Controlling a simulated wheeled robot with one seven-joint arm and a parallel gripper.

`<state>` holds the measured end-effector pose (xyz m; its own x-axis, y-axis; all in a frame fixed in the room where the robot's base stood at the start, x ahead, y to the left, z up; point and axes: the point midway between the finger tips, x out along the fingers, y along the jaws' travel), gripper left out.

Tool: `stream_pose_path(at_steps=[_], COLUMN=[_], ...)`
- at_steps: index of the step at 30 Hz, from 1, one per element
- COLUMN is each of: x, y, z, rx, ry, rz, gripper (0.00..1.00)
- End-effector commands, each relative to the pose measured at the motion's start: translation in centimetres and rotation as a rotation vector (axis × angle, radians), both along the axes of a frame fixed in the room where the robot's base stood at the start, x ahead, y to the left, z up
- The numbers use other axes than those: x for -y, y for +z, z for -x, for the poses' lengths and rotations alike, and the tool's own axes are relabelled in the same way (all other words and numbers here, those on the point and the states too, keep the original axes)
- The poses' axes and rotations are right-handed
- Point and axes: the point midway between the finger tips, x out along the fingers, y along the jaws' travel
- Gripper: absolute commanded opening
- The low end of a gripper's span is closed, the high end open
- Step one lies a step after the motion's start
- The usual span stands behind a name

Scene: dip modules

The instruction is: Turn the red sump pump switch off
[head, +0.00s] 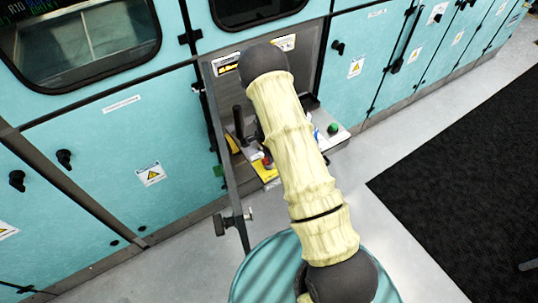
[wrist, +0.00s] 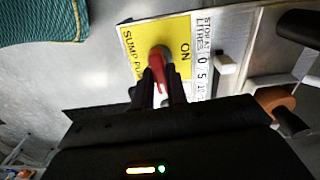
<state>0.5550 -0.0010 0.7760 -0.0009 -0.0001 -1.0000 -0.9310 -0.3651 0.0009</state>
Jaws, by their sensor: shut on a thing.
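The lever points down the picture, between the fingers. In the head view a small red part of the switch (head: 267,161) shows beside the yellow plate (head: 264,173). My arm hides most of the gripper there.
An orange-brown knob (wrist: 275,101) and a black handle (wrist: 300,28) are to the right. A green button (head: 332,129) stands on the panel. Teal cabinets (head: 110,140) surround the recess.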

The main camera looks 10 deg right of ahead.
Motion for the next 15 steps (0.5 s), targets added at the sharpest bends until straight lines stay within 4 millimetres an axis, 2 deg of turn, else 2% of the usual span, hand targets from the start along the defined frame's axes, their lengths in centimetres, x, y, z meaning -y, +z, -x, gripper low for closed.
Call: stream_pose_path(at_steps=[15], x=[-0.07], y=[0.09], z=[-0.11], rx=[0.003], ry=[-0.077], rz=[-0.001], gripper=[0.0])
